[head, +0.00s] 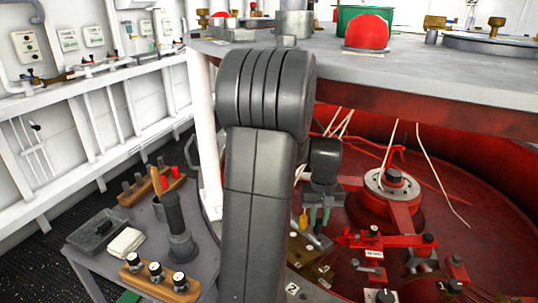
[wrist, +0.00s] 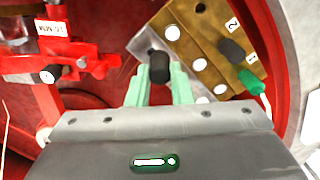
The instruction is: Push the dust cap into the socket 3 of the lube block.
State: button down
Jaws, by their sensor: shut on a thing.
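My gripper (wrist: 158,88) has pale green fingers, shut on a black dust cap (wrist: 159,68) in the wrist view. The brass lube block (wrist: 204,40) lies just right of and beyond the fingers, with several pale round spots and labels 2 and 1 at its right edge. I cannot make out a label 3, nor whether the cap touches the block. In the head view, my gripper (head: 319,216) is above the brass block (head: 318,274); the cap is not clear there.
A red clamp fixture (wrist: 62,65) stands left in the wrist view. In the head view, red fittings (head: 380,240) crowd the right of the block. A grey table (head: 225,210) on the left bears a wooden rack (head: 160,284) and a tray (head: 97,230). A grey upper ledge (head: 450,60) overhangs behind.

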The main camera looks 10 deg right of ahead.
jog(key=s+a+r+p, duration=0.3)
jog(key=a+p, duration=0.1)
jog(key=a, duration=0.2)
jog(key=shift+s+a+f+b, duration=0.1)
jog(key=shift+s+f+b, duration=0.05)
jog(key=shift+f+b, duration=0.65)
jog(key=shift+s+a+f+b, duration=0.15)
jog(key=shift+f+b, duration=0.4)
jog(key=shift+f, duration=0.4)
jog(key=shift+s+a+f+b, duration=0.1)
jog(key=shift+s+f+b, duration=0.05)
jog(key=shift+f+b, duration=0.65)
jog(key=shift+f+b, duration=0.7)
jog(key=shift+f, duration=0.45)
jog(key=c, duration=1.2)
grip_release()
jog(key=shift+r, duration=0.1)
notch_tip(320, 180, up, 14)
jog(key=p, duration=0.1)
jog(key=shift+f, duration=0.2)
